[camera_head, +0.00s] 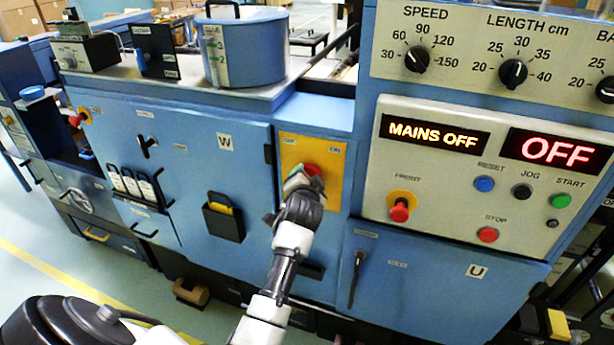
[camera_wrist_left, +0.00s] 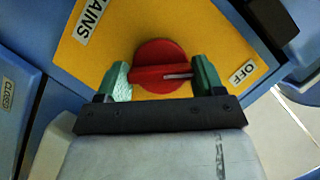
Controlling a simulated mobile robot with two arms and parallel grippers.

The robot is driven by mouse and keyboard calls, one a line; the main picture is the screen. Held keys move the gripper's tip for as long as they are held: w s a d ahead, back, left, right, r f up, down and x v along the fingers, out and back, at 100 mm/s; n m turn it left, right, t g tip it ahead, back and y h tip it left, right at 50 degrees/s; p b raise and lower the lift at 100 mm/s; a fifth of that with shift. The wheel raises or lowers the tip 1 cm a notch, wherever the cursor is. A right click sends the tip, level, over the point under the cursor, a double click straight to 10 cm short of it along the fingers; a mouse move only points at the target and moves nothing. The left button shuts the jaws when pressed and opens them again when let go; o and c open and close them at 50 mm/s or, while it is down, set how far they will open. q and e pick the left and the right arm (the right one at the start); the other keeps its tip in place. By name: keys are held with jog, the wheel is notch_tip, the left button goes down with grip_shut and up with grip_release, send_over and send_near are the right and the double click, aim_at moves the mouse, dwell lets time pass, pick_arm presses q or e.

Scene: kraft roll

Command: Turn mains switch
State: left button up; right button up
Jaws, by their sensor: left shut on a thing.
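The mains switch is a red rotary knob (camera_head: 312,170) on a yellow plate (camera_head: 330,185) on the blue machine front. In the left wrist view the red knob (camera_wrist_left: 160,66) sits between the two green fingertips of my left gripper (camera_wrist_left: 163,78), which is shut on it. The white line on the knob points toward the OFF label (camera_wrist_left: 243,72). A MAINS label (camera_wrist_left: 92,20) is on the yellow plate. In the head view my left gripper (camera_head: 300,182) covers part of the knob. The display (camera_head: 434,134) reads MAINS OFF. My right gripper is not in view.
The control panel (camera_head: 470,240) right of the switch has a red knob (camera_head: 400,210) and several push buttons. A second display (camera_head: 556,151) reads OFF. A dark handle (camera_head: 356,278) juts from the cabinet below. A blue pot (camera_head: 243,50) stands on the machine top.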

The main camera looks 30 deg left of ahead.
pick_arm(q)
jog(key=shift+f, duration=0.1)
dwell(0.5)
jog(key=o, duration=0.9)
jog(key=shift+o, duration=0.2)
jog(key=shift+s, duration=0.1)
jog(key=b+v, duration=0.1)
jog(key=v, duration=0.9)
jog(key=shift+s+d+r, duration=0.15)
jog(key=shift+s+r, duration=0.1)
